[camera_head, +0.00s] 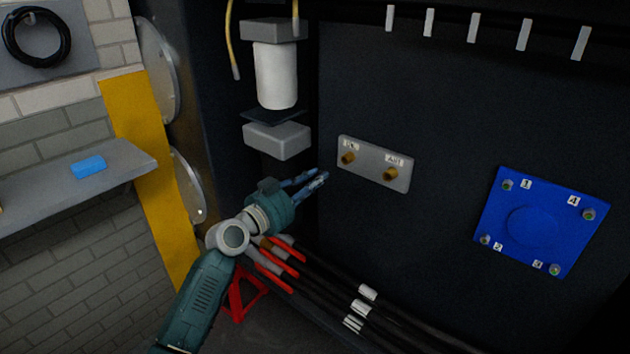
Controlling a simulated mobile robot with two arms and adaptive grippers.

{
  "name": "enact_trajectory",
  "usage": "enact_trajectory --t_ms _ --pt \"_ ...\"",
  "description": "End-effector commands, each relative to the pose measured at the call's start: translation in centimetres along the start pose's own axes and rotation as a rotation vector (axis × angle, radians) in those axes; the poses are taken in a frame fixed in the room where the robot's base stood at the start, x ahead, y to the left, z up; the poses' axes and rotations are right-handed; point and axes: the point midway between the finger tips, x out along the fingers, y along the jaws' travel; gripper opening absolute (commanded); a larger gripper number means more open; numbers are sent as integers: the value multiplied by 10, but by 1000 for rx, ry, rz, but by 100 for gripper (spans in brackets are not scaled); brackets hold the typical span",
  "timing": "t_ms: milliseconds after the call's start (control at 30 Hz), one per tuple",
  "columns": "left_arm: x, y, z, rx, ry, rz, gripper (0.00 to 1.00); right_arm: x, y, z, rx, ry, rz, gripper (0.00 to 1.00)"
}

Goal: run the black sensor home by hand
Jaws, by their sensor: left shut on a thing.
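My left gripper (318,178) is in front of the dark chassis panel, just left of and below a grey plate (372,172). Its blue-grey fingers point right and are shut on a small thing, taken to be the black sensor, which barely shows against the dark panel. The plate carries two brass ports, a left one (348,158) and a right one (390,174). The right port's label seems to read AUX; the left label is too small to read. The gripper is apart from both ports. My right gripper is not in view.
A white cylinder (276,75) hangs above a grey block (277,140) close above the gripper. Red-ended black cables (320,280) run below the arm. A blue plate (535,222) with numbered bolts is at right. A shelf (50,188) holds a blue block (88,167).

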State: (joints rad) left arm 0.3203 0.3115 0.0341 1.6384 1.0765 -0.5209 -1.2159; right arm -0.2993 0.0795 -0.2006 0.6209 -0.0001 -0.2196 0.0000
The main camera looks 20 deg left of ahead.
Motion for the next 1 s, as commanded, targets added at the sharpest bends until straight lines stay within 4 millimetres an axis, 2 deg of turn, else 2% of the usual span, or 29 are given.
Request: enact_trajectory --t_ms 167,600,1000 --pt "10 1 1 -11 1 -3 0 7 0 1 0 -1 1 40" --pt "50 2 1 -11 2 -3 0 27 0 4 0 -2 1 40" --pt "60 1 -1 -10 0 -3 0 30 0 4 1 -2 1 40"
